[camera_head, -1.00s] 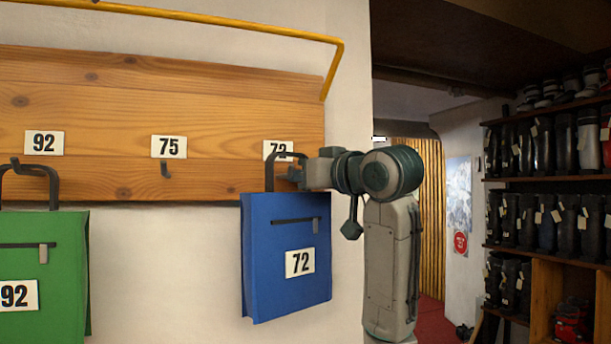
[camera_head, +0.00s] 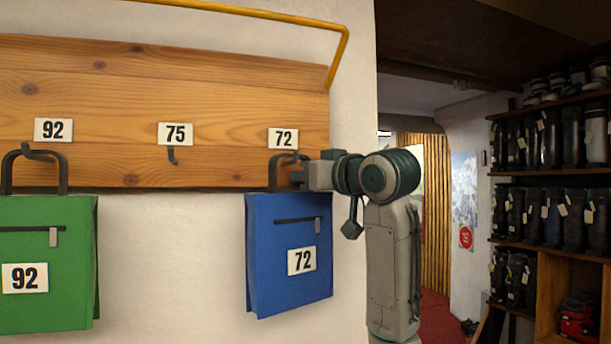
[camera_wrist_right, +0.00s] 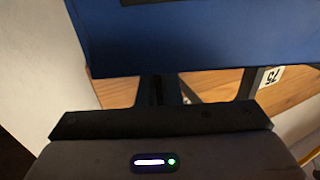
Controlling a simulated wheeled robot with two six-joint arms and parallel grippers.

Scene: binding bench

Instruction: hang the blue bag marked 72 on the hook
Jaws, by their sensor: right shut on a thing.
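The blue bag (camera_head: 272,235) marked 72 hangs upright in front of the wall, below the label 72 (camera_head: 283,138) on the wooden board. Its dark handle (camera_head: 272,172) rises in front of the board under that label. My right gripper (camera_head: 300,176) comes in from the right and is shut on the handle. The hook under label 72 is hard to make out behind the handle and gripper, so I cannot tell whether the handle is on it. In the right wrist view the blue bag (camera_wrist_right: 200,35) fills the top, close to the gripper. My left gripper is not in view.
A green bag (camera_head: 45,250) marked 92 hangs from its hook on the left. The hook (camera_head: 172,156) under label 75 is empty. A yellow rail (camera_head: 250,12) runs above the board. Boot shelves (camera_head: 550,180) stand at the far right.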

